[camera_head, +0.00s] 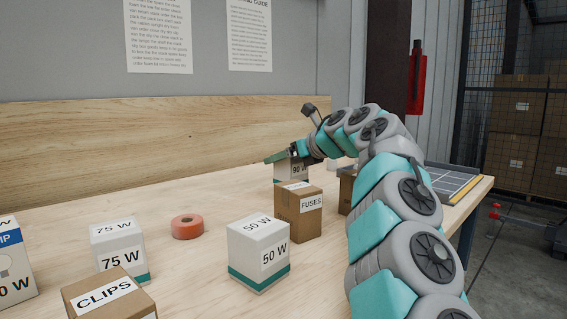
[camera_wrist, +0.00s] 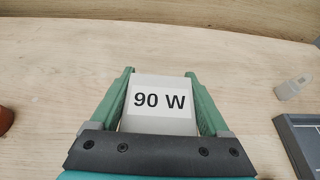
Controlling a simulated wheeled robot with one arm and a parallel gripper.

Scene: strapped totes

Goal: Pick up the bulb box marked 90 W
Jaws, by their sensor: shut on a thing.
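The bulb box marked 90 W (camera_head: 291,172) is white with a dark green band low down and stands near the back of the table, behind the fuses box. In the wrist view its white top with the 90 W label (camera_wrist: 160,98) lies between the two green fingers. My gripper (camera_wrist: 160,88) is shut on this box, one finger along each side. In the head view my gripper (camera_head: 290,156) is at the top of the box, and the fuses box hides part of its lower side. I cannot tell if the box has left the table.
A brown FUSES box (camera_head: 298,211) stands just in front. A 50 W box (camera_head: 258,254), a 75 W box (camera_head: 120,250), a CLIPS box (camera_head: 108,296) and orange tape (camera_head: 187,227) stand nearer. A grey tray (camera_head: 455,184) lies at right.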

